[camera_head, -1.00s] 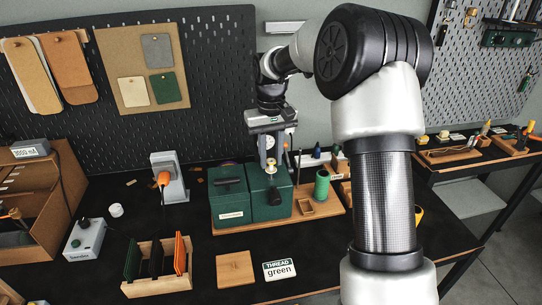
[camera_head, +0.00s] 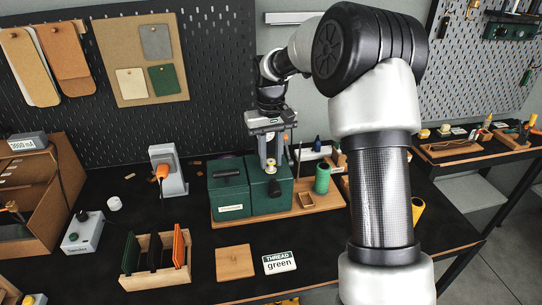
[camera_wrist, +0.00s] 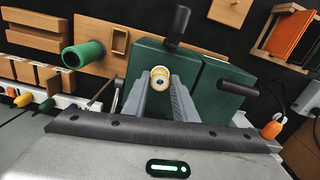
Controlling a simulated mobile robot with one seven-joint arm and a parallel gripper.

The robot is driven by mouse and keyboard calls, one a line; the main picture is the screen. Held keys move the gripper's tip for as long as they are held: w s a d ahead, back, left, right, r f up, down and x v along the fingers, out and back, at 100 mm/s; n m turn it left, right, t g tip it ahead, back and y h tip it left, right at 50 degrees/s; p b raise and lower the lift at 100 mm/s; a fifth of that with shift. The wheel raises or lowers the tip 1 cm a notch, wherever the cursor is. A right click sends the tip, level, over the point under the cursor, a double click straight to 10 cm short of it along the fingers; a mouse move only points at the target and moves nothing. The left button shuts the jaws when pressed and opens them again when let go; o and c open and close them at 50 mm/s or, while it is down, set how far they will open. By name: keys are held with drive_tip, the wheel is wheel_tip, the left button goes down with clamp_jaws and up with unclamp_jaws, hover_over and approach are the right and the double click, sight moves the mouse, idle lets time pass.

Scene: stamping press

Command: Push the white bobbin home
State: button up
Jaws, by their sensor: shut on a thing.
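My gripper (camera_head: 270,160) points down at the right green box (camera_head: 269,197). Its fingers are shut on the white bobbin, which has yellow on it and shows between the fingertips in the wrist view (camera_wrist: 160,78). In the head view the bobbin (camera_head: 271,166) is small, at the finger ends by the top of the box. The fingers partly hide the box top, so I cannot tell how deep the bobbin sits. A black handle (camera_wrist: 178,25) stands out from the box's front side.
A second green box (camera_head: 229,188) with a black handle (camera_wrist: 237,88) stands beside it. A green spool (camera_head: 322,179) and a small wooden tray (camera_head: 306,201) share the wooden board. A "THREAD green" card (camera_head: 280,262) and a wooden square (camera_head: 235,262) lie in front.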

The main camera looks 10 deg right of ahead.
drive_tip(key=shift+f, duration=0.15)
drive_tip(key=o, duration=1.1)
wheel_tip(320, 180, up, 17)
drive_tip(key=s+r+t, duration=0.2)
drive_tip(key=s+r, duration=0.3)
drive_tip(key=s, duration=0.3)
drive_tip(key=s+f+t, duration=0.1)
drive_tip(key=s+f, duration=0.1)
drive_tip(key=s, duration=0.5)
drive_tip(key=s+f+m+t, duration=0.1)
drive_tip(key=s+f, duration=0.1)
drive_tip(key=s, duration=0.6)
drive_tip(key=s+f+t, duration=0.1)
drive_tip(key=s+f, duration=0.1)
drive_tip(key=s, duration=0.6)
drive_tip(key=shift+f+t+p, duration=0.3)
drive_tip(key=shift+f+p, duration=0.1)
